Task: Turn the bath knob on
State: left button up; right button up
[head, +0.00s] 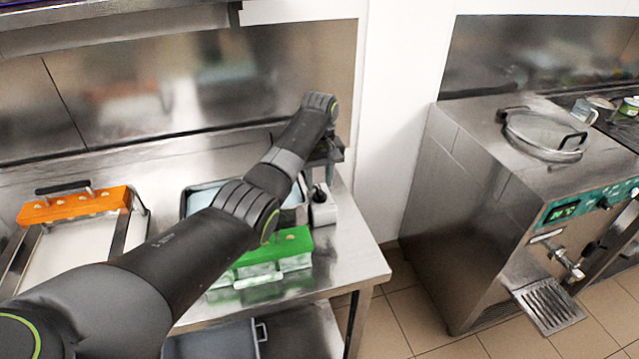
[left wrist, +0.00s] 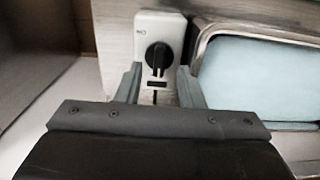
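The bath knob (left wrist: 158,56) is a black rotary knob on a small white box (left wrist: 143,24), with its grip bar running up and down in the left wrist view. The white box (head: 324,211) also shows in the head view, beside the bath (head: 187,206) at the counter's right end. The bath (left wrist: 255,28) has a metal rim and pale blue contents. My left gripper (left wrist: 159,82) is open, its two fingers apart, with the knob showing between and just beyond the fingertips. No contact with the knob is visible. My right gripper is out of view.
A green mould block (head: 290,243) stands at the counter's front, under my left arm. An orange-topped mould (head: 75,205) lies at the left. The steel freezer (head: 480,190) stands right, across a floor gap. A steel backsplash (head: 200,85) rises behind.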

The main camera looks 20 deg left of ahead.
aim_at(320, 197)
pick_arm(q)
jog(key=shift+f, duration=1.25)
grip_shut()
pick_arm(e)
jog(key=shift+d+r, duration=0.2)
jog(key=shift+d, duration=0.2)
